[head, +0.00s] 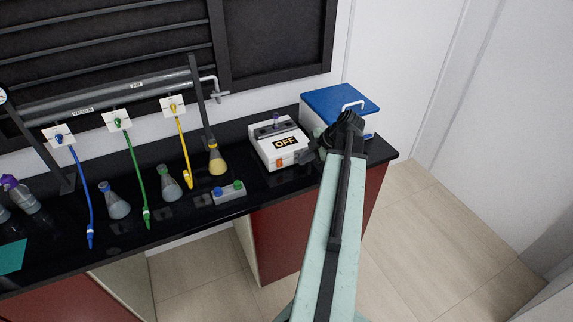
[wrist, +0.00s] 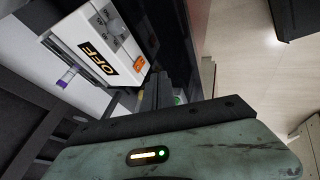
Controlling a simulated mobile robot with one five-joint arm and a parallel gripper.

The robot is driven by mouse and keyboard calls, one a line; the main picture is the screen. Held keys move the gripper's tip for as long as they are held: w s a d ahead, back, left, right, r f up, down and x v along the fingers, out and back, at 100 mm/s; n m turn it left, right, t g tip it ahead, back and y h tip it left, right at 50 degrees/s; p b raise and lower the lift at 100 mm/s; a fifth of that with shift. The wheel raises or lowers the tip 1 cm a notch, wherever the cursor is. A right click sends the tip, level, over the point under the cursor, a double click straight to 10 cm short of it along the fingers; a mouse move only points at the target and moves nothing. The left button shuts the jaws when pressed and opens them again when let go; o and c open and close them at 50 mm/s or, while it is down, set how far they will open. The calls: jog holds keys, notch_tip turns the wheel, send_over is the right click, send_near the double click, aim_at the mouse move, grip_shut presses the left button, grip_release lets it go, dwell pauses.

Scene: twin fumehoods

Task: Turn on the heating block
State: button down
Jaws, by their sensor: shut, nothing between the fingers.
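The heating block (head: 277,146) is a white box on the black bench, with a black label reading OFF in orange letters and a small orange switch (head: 279,163) low on its front. A purple-capped vial (head: 276,117) stands in its dark top. The wrist view shows the block (wrist: 85,30) tilted at upper left, with the label (wrist: 98,57) and the vial (wrist: 66,78). My gripper (head: 304,157) is shut and empty, close to the right front corner of the block. In the wrist view its dark fingers (wrist: 163,88) are beside the block's front; I cannot tell whether they touch it.
A blue-lidded box (head: 340,101) stands right of the block, behind my arm. A small rack with blue and green caps (head: 229,194) and a yellow flask (head: 216,160) stand to its left. Coloured hoses hang further left. The bench's right edge is near my arm.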

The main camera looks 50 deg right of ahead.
aim_at(280, 163)
jog(key=b+x, duration=0.9)
jog(key=x, duration=0.2)
jog(key=shift+f, duration=0.15)
jog(key=shift+w+d+r, duration=0.2)
jog(key=shift+w+d, duration=0.15)
jog(key=shift+w, duration=0.25)
jog(key=shift+w+d+r, duration=0.2)
jog(key=shift+w+d, duration=0.1)
jog(key=shift+w, duration=0.3)
jog(key=shift+w+d, duration=0.15)
jog(key=shift+w, duration=0.3)
